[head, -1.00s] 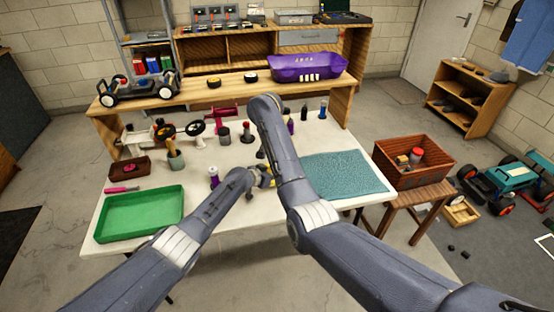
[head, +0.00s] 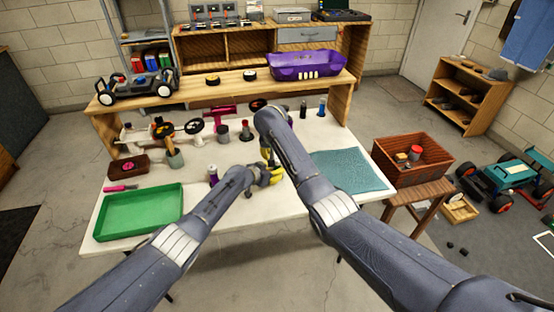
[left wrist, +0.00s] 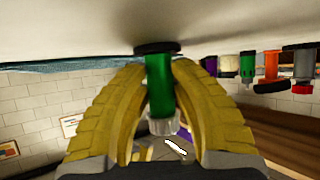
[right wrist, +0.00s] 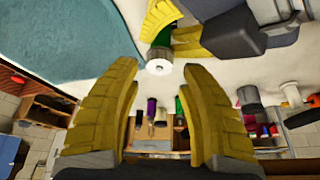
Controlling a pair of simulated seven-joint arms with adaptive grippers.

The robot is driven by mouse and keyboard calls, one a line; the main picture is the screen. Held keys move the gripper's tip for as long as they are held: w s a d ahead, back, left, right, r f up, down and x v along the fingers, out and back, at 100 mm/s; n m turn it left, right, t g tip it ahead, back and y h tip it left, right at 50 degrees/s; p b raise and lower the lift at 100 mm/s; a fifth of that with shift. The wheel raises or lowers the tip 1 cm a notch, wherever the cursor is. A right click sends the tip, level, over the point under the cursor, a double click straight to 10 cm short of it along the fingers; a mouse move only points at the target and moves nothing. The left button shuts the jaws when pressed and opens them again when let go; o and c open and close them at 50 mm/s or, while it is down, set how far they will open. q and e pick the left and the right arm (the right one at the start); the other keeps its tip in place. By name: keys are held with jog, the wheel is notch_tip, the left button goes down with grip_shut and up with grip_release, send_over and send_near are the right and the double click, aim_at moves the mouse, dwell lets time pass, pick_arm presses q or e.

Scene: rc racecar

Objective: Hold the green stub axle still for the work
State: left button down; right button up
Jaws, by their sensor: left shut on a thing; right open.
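The green stub axle (left wrist: 160,85) stands between the yellow fingers of my left gripper (left wrist: 158,95), which are shut on it. Its dark round flange shows at one end and a pale tip at the other. In the right wrist view the axle (right wrist: 160,40) is partly hidden by the left fingers, its pale end face toward me. My right gripper (right wrist: 160,72) is open and empty, its spread fingertips on either side of that end face in the picture. I cannot tell the gap in depth. In the head view the axle is too small and covered to make out.
A green tray (head: 140,212) lies at the table's left front, and a teal mat (head: 345,172) right of my arms. Several small parts and a purple bottle (head: 212,174) stand on the white table. A purple car body (head: 307,66) sits on the raised shelf.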

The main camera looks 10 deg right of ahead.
aim_at(277, 160)
jog(key=shift+x, duration=1.8)
jog(key=shift+o, duration=0.2)
grip_shut()
